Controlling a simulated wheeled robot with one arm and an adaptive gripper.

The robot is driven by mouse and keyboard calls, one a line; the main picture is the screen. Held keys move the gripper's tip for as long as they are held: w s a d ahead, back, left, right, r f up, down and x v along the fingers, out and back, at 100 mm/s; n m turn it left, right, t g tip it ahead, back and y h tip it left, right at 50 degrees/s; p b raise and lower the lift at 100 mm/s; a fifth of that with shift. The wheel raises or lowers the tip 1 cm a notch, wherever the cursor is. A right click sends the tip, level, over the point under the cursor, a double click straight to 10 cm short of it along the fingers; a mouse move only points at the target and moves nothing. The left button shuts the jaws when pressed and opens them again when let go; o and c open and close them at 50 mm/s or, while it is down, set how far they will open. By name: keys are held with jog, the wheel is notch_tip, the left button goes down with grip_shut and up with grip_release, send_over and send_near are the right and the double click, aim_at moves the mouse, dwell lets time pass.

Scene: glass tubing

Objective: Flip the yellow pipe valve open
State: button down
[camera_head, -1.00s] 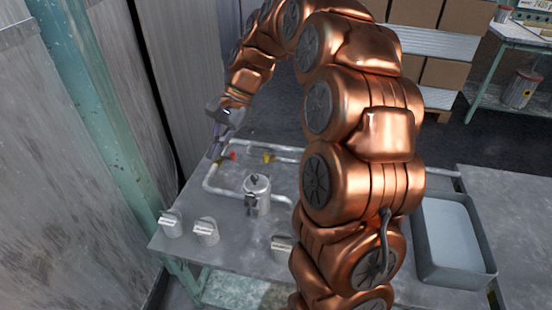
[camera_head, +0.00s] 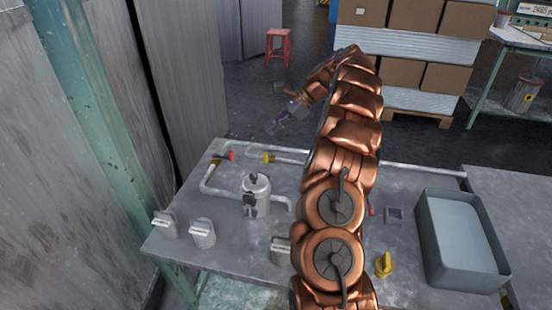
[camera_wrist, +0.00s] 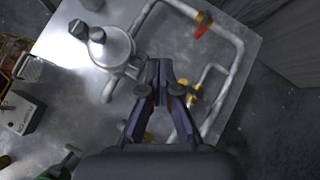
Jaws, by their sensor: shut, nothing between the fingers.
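The yellow pipe valve (camera_head: 268,158) sits on the pale tubing at the back of the table, right of a red-handled valve (camera_head: 231,155). In the wrist view the yellow valve (camera_wrist: 191,98) shows just right of my fingers, partly beside the right one; I cannot tell its exact handle angle. My gripper (camera_head: 272,128) is shut and empty. In the head view it appears behind and above the yellow valve, apart from it. In the wrist view my gripper (camera_wrist: 163,70) points over the tabletop, with the red valve (camera_wrist: 203,24) to the upper right.
Two small grey-white containers (camera_head: 202,233) stand at the front left. A yellow knob (camera_head: 384,264) and a grey bin (camera_head: 463,270) are on the right. My arm hides the table's middle.

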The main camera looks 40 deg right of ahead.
aim_at(267, 154)
jog(key=s+d+f+m+b, duration=0.1)
jog(key=d+f+m, duration=0.1)
jog(key=d+f, duration=0.2)
jog(key=s+d+f+m+t+b, duration=0.1)
jog(key=d+f, duration=0.3)
jog(key=d, duration=0.4)
jog(key=shift+d+f+m+h, duration=0.3)
jog(key=shift+m+h, duration=0.1)
jog(key=shift+m, duration=0.2)
jog(key=shift+a, duration=0.1)
jog(key=w+a+r+x, duration=0.1)
jog(key=r+x, duration=0.1)
jog(key=x, duration=1)
jog(key=shift+w+a+f, duration=0.15)
jog(key=shift+w+a, duration=0.25)
